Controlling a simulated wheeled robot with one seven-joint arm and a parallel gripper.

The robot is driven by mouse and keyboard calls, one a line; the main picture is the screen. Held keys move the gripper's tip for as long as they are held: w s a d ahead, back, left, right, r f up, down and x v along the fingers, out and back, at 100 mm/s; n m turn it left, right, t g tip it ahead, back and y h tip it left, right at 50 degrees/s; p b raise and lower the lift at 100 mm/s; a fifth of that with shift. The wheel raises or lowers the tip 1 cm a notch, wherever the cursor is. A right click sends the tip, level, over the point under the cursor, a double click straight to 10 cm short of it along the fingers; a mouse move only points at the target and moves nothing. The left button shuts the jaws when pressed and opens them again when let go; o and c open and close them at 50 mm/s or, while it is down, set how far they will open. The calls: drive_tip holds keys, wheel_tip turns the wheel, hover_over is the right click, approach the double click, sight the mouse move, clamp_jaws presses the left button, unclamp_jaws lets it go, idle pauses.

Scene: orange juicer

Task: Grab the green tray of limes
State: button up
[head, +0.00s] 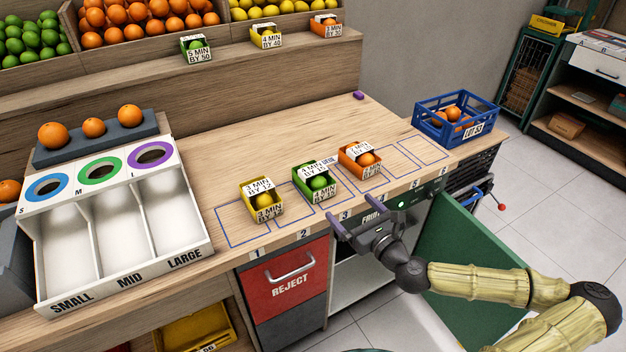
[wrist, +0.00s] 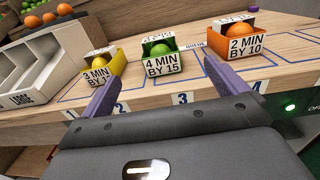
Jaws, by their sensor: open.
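A green tray (head: 331,189) holding a lime stands on the wooden counter, in the middle of a row of three small trays. In the wrist view the green tray (wrist: 176,68) is straight ahead, and its label reads "4 MIN BY 15". My gripper (head: 348,213) is open and empty, at the counter's front edge, nearer than the tray and to its right in the head view. In the wrist view its purple fingers (wrist: 158,68) point toward the row, with the green tray seen between them. Another green tray (head: 197,48) with lime sits on the back shelf.
A yellow tray (head: 263,204) stands left of the green one and an orange tray (head: 360,160) stands right, both close. The white sorter (head: 118,215) is at left, a blue crate (head: 458,120) at right. An open green door (head: 465,250) hangs below the counter.

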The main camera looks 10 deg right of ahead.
drive_tip(key=p, duration=0.1)
approach(315, 171)
drive_tip(key=x, duration=0.4)
drive_tip(key=shift+w+f, duration=0.25)
drive_tip(key=shift+w, duration=0.1)
drive_tip(key=p+x, duration=0.1)
drive_tip(key=x, duration=0.4)
drive_tip(key=shift+f, duration=0.15)
drive_tip(key=shift+w+a, duration=0.2)
drive_tip(key=shift+a, duration=0.2)
drive_tip(key=shift+s+d, duration=0.15)
drive_tip(key=shift+d, duration=0.25)
drive_tip(key=shift+a, duration=0.1)
